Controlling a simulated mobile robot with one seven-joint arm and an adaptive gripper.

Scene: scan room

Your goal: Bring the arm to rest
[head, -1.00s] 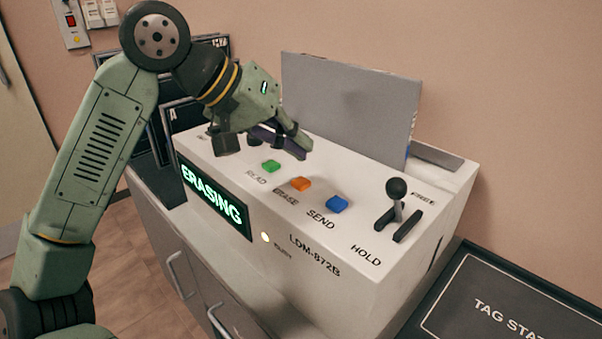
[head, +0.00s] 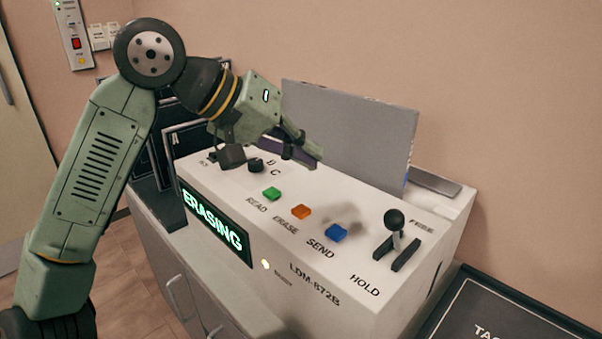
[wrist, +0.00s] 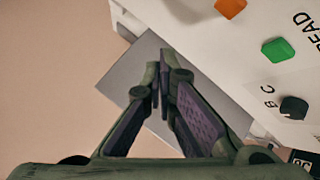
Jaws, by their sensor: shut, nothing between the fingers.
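My gripper (head: 318,158) is shut and empty. In the head view it hangs above the back part of the white machine, in front of an upright grey panel, clear of the buttons. In the wrist view my gripper (wrist: 158,85) has its fingertips together, with the grey panel (wrist: 130,75) behind them. The machine (head: 330,275) has a lit display (head: 215,222) reading "ERASING". Its top carries a green READ button (head: 271,193), an orange ERASE button (head: 301,212) and a blue SEND button (head: 336,233).
A black lever (head: 395,225) stands at the machine's HOLD end. A dark knob (head: 256,165) sits near my gripper. The grey panel (head: 345,130) rises behind. A dark tag board (head: 500,315) lies at lower right. A wall switch box (head: 75,35) is at upper left.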

